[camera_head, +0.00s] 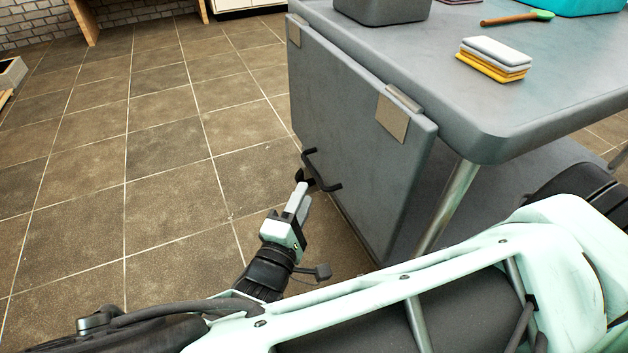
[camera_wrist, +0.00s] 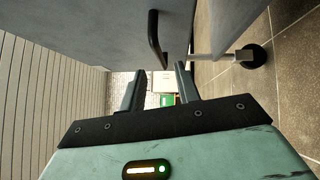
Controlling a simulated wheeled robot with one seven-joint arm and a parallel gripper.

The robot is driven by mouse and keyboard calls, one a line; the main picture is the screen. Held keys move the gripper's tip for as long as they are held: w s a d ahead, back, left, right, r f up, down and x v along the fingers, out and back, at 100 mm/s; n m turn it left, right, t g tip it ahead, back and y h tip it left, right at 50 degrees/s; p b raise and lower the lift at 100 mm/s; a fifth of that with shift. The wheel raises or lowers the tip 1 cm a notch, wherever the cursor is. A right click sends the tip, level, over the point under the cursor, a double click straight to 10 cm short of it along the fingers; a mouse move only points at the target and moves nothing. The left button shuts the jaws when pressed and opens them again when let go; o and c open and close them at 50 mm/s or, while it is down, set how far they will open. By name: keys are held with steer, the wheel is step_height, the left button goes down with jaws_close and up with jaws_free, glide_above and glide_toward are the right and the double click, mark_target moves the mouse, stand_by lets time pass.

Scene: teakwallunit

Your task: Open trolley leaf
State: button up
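The trolley leaf (camera_head: 350,115) is a grey panel hanging down from the left edge of the trolley top (camera_head: 465,95), joined by two hinges (camera_head: 392,118). A black bar handle (camera_head: 322,170) stands out from its outer face, low down. My gripper (camera_head: 301,187) is at the handle's near left side in the head view. In the wrist view my gripper (camera_wrist: 160,70) has its two fingers apart with nothing held. The handle (camera_wrist: 155,40) shows just beyond the fingertips, about level with the gap. Whether a finger touches it I cannot tell.
A trolley leg (camera_head: 445,205) stands behind the leaf. Tiled floor (camera_head: 150,150) to the left is clear.

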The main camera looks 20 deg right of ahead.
mark_target(314, 172)
steer(key=shift+b+x, duration=1.45)
steer(key=shift+x, duration=2.25)
jaws_close()
